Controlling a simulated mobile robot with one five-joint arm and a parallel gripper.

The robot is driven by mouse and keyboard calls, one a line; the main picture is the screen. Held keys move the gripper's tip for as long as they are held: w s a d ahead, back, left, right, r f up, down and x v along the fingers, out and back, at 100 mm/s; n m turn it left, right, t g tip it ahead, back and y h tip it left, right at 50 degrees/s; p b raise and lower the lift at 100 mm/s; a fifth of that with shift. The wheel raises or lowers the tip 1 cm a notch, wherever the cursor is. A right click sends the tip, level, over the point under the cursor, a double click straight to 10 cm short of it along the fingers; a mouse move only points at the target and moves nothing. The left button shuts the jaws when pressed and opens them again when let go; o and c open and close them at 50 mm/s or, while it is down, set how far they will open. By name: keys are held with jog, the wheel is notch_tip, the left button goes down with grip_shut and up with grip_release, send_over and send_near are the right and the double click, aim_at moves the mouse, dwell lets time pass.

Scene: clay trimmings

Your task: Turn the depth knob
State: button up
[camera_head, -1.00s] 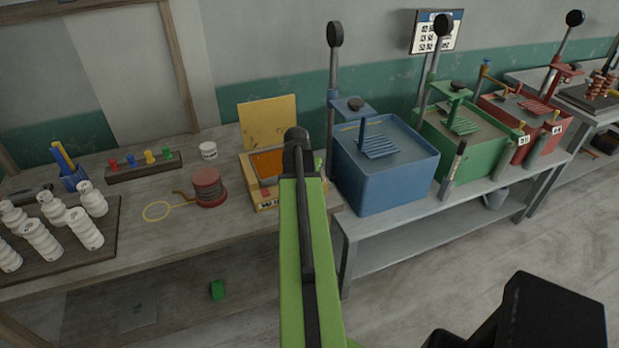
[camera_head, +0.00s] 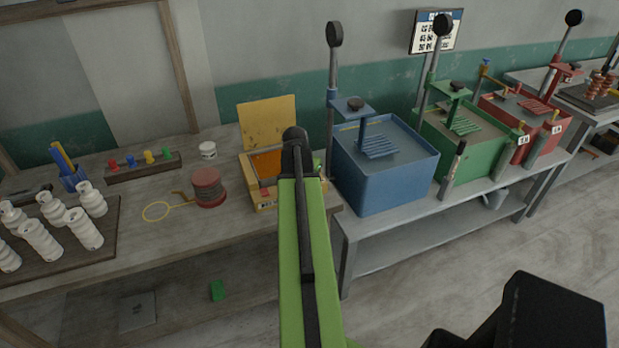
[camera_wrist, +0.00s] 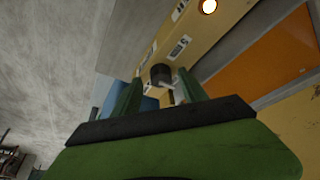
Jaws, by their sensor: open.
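The depth knob looks like a short dark cylinder (camera_wrist: 161,75) on the labelled face of a yellow box (camera_wrist: 190,42) in the wrist view. My gripper (camera_wrist: 159,78) is open, its two green fingers pointing toward that face. The knob shows between the fingertips; I cannot tell whether either finger touches it. A small light-coloured pin or lever sits just beside the knob. In the head view the yellow box (camera_head: 265,206), with its raised lid, stands at the right end of the wooden bench. My arm hides its right part, the knob and most of the gripper.
A lamp (camera_wrist: 208,6) glows on the yellow box, near an orange panel (camera_wrist: 262,68). A blue press box (camera_head: 388,185) stands close on the right, with green and red ones beyond. A dark red spool (camera_head: 208,188) and a yellow loop (camera_head: 157,211) lie left on the bench.

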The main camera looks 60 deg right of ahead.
jog(key=shift+r, duration=0.2)
jog(key=w+p+v, duration=0.1)
jog(key=p+v, duration=1.5)
jog(key=v, duration=0.1)
jog(key=shift+s, duration=0.5)
